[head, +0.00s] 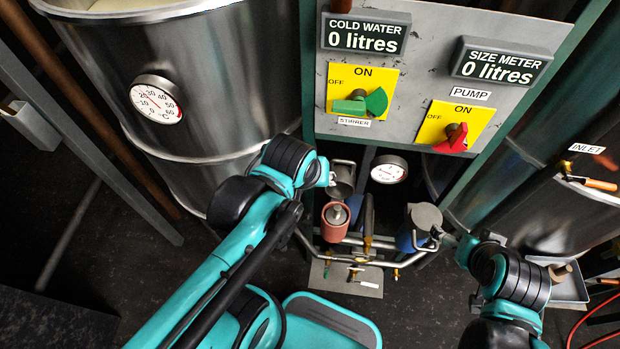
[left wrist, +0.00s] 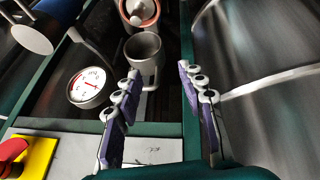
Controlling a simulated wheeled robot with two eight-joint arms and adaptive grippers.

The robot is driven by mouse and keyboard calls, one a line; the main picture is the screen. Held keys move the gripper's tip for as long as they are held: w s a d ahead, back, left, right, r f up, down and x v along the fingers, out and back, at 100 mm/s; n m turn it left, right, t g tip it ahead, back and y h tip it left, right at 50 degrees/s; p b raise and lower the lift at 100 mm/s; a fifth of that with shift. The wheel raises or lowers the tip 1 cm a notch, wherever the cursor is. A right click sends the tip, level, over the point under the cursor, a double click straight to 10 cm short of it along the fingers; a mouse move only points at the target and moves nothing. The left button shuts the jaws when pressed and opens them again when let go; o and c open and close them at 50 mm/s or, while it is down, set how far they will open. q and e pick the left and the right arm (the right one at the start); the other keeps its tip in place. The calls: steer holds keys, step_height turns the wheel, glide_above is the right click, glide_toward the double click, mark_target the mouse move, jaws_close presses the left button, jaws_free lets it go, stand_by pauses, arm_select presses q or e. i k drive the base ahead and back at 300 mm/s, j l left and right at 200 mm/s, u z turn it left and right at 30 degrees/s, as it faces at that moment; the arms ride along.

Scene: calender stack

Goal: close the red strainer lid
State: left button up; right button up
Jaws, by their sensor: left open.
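The red strainer (head: 335,230) stands at low centre in the head view, with a grey round part and knob in its top. In the left wrist view the red strainer (left wrist: 152,24) shows at the top edge, partly cut off. A grey metal cup-like part (head: 343,180) is beside it; I cannot tell if this is its raised lid. It also shows in the left wrist view (left wrist: 147,48). My left gripper (left wrist: 158,70) is open and empty, with this grey part ahead between its fingers. My right gripper (head: 440,236) is beside the blue strainer; its fingers are unclear.
The blue strainer (head: 406,240) with a grey round lid (head: 426,216) stands to the right. Pipes (head: 366,240) run around both. A dial gauge (head: 388,169) sits behind, below the control panel (head: 410,82). A steel tank (head: 215,75) is close on the left.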

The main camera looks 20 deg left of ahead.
mark_target(344, 188)
steer(key=k+u, duration=0.15)
steer(key=u, duration=0.2)
steer(key=k+u, duration=0.15)
steer(key=u, duration=0.2)
steer(key=k+u, duration=0.15)
steer(key=u, duration=0.2)
